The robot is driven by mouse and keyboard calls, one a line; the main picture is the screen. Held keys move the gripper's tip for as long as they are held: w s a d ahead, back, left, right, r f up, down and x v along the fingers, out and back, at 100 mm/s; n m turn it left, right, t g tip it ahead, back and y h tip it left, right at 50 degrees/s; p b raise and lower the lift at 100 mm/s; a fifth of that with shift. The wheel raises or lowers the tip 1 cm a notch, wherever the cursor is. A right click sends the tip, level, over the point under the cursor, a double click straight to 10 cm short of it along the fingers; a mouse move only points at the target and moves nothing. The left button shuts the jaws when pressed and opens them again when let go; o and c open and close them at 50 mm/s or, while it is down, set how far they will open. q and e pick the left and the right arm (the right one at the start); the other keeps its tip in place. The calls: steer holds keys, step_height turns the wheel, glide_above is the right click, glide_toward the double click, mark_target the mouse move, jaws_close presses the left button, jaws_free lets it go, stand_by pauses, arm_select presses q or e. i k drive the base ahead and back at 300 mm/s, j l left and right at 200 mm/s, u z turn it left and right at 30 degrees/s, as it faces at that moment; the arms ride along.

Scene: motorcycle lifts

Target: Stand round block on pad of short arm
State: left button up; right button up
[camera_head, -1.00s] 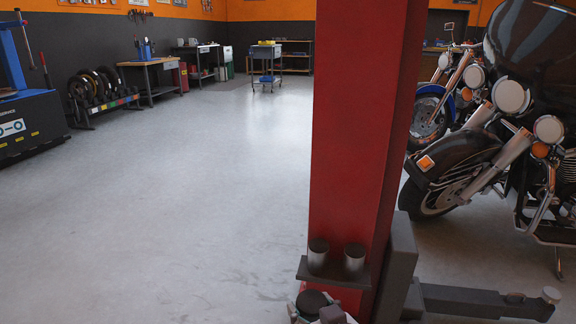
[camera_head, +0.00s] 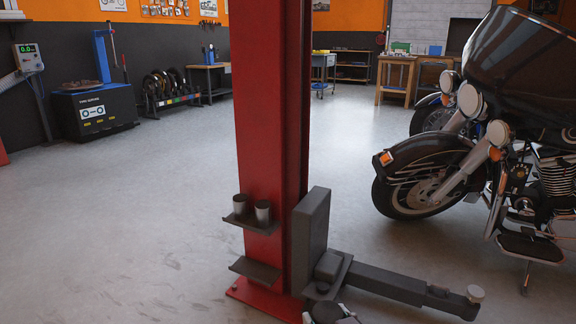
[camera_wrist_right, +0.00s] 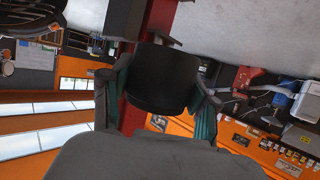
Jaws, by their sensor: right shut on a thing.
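My right gripper (camera_head: 333,314) shows at the bottom edge of the head view, partly cut off, in front of the lift column's foot. In the right wrist view my right gripper (camera_wrist_right: 160,100) is shut on a dark round block (camera_wrist_right: 163,78), with a finger on each side of it. A dark grey lift arm (camera_head: 385,283) runs low to the right from the red column. My left gripper is not in view.
The red column (camera_head: 262,120) stands just left of the arm. Two round blocks (camera_head: 263,213) stand on its upper shelf (camera_head: 240,224); the lower shelf (camera_head: 256,270) looks bare. A motorcycle (camera_head: 425,175) stands behind the arm. The floor at left is clear.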

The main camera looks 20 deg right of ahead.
mark_target(476, 290)
steer(key=k+l+u, duration=0.1)
steer(key=k+l, duration=0.15)
steer(key=l, duration=0.3)
steer(key=k+l+u, duration=0.15)
steer(key=k+l, duration=0.15)
steer(key=l, duration=0.25)
steer(key=k+l+u, duration=0.1)
steer(key=k+l, duration=0.25)
steer(key=k+l+u, duration=0.1)
steer(key=k+l, duration=0.2)
steer(key=l, duration=0.3)
steer(key=l+u, duration=0.2)
steer(key=l, duration=1)
steer(key=l+u, duration=0.25)
steer(key=l, duration=0.95)
steer(key=i+l, duration=0.1)
steer(key=l, duration=0.55)
steer(key=i+l, duration=0.15)
steer(key=l, duration=0.15)
